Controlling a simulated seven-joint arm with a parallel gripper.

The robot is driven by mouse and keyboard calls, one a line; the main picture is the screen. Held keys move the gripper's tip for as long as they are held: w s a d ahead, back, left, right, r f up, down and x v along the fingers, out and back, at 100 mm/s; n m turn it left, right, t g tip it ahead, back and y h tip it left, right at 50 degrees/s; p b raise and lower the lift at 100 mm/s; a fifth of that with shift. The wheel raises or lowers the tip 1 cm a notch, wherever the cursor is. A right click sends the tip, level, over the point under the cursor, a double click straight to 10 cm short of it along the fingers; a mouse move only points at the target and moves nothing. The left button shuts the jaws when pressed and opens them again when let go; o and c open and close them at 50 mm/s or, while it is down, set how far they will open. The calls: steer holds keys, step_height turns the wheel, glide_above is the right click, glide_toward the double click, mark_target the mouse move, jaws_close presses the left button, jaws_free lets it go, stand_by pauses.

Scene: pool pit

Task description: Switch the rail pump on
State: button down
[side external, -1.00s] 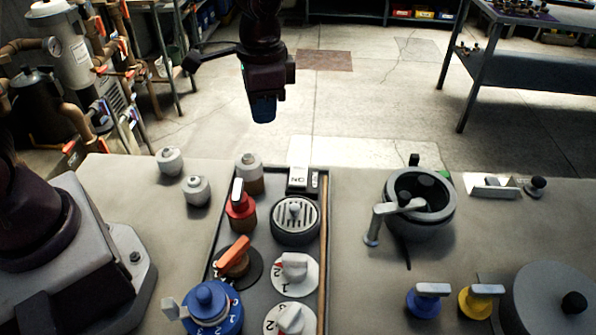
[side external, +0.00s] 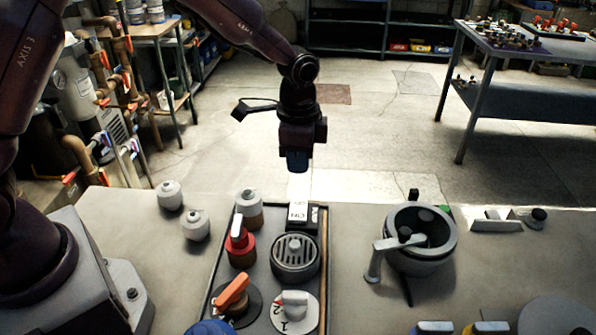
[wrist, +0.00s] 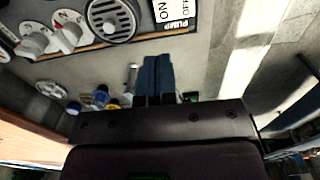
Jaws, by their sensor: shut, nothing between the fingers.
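The rail pump switch (side external: 298,212) is a white rocker marked ON at the far end of the dark panel in the side view. In the wrist view, the pump switch (wrist: 163,12) shows ON and OFF lettering at the top edge, partly cut off, beside a PUMP label (wrist: 178,25). I cannot tell which way the rocker is tilted. My gripper (side external: 297,168) points down with its blue fingers shut and empty. It appears above and beyond the switch in the side view, apart from it. The fingers also show in the wrist view (wrist: 156,72).
A round slotted grille (side external: 294,262), a red-handled valve (side external: 240,245), an orange handle (side external: 232,290) and a white dial (side external: 295,312) share the panel. A grey bowl (side external: 450,245) with a lever stands right. Small grey jars (side external: 196,226) stand left.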

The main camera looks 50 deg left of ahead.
mark_target(298, 217)
step_height(298, 217, down, 11)
steer(key=shift+f, duration=0.1)
steer(key=shift+r, duration=1)
step_height(298, 217, up, 14)
steer(key=w+a, duration=0.1)
steer(key=shift+w+a, duration=0.2)
steer(key=shift+f, duration=0.1)
